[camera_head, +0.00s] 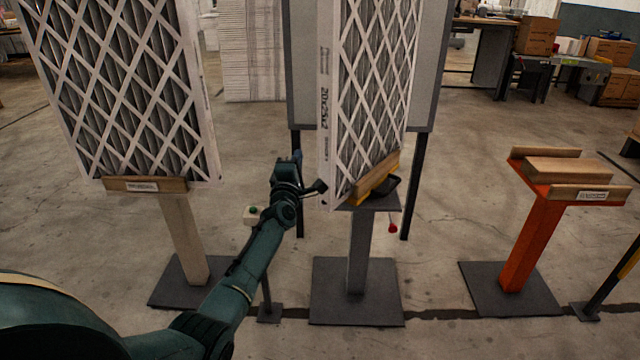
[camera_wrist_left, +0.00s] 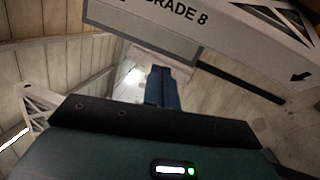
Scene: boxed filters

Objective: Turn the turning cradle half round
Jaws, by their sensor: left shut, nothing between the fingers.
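The turning cradle (camera_head: 377,178) is a wooden-sided, yellow-edged holder on top of the grey middle post. It sits turned at an angle to the post's base. A tall pleated filter (camera_head: 375,75) with a white lattice and a "20x25x2" side stands upright in it. My left gripper (camera_head: 298,157) is just left of the filter, its blue fingers pointing away from me. In the left wrist view the fingers (camera_wrist_left: 162,90) are together and empty, with a printed filter edge (camera_wrist_left: 275,28) close above right. Whether the hand touches the filter is unclear. My right gripper is out of view.
A second filter (camera_head: 120,85) stands on a pale post at left. An orange post (camera_head: 530,235) with an empty wooden cradle (camera_head: 568,170) stands at right. A grey board (camera_head: 428,65) on black legs is behind.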

